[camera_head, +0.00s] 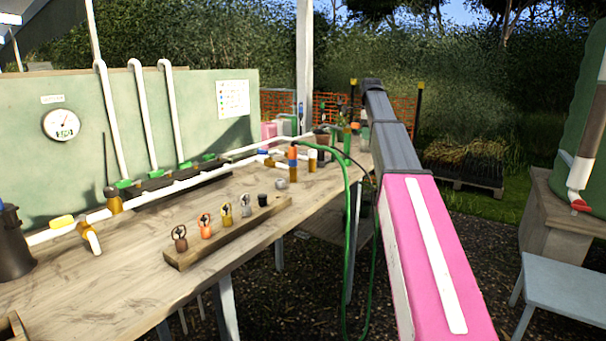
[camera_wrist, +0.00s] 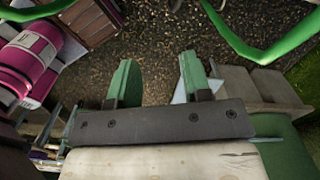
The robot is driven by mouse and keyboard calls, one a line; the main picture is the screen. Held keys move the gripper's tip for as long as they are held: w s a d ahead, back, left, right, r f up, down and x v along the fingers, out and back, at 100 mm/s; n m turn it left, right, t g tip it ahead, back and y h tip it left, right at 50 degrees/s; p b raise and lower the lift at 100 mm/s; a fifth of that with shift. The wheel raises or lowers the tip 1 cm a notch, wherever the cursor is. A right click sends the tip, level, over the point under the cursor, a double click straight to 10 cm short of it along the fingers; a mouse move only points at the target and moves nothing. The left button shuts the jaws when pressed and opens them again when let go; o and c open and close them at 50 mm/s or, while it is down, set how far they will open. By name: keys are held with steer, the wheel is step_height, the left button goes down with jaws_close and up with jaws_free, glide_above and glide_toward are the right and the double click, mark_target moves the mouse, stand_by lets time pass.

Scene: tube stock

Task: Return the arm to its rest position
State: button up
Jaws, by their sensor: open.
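My arm, pink with a white stripe and grey links, reaches from the lower right of the head view up past the far end of the bench. My gripper cannot be made out in the head view. In the wrist view my gripper (camera_wrist: 160,84) shows two green fingers standing wide apart on a dark plate. It is open, with nothing between the fingers but dark gravel ground beyond them.
The wooden bench (camera_head: 130,262) fills the left, with a rack (camera_head: 228,237) of small fittings and several white pipes. A green hose (camera_head: 349,235) hangs beside my arm and loops across the wrist view (camera_wrist: 262,45). A pale stool (camera_head: 562,285) stands at right.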

steer(key=s+a+f+n, duration=0.1)
steer(key=s+f+n, duration=0.3)
steer(key=f, duration=0.6)
steer(key=s+a+f+n, duration=0.1)
steer(key=s+f+n, duration=0.2)
steer(key=s+f, duration=0.5)
steer(key=s+a+f+n, duration=0.2)
steer(key=s+f+n, duration=0.1)
steer(key=f, duration=0.9)
steer(key=s+a+f+n, duration=0.2)
steer(key=s+f+n, duration=0.9)
steer(key=s+f, duration=0.7)
steer(key=s, duration=0.3)
steer(key=shift+a+f+n, duration=0.2)
steer(key=shift+f+n, duration=0.1)
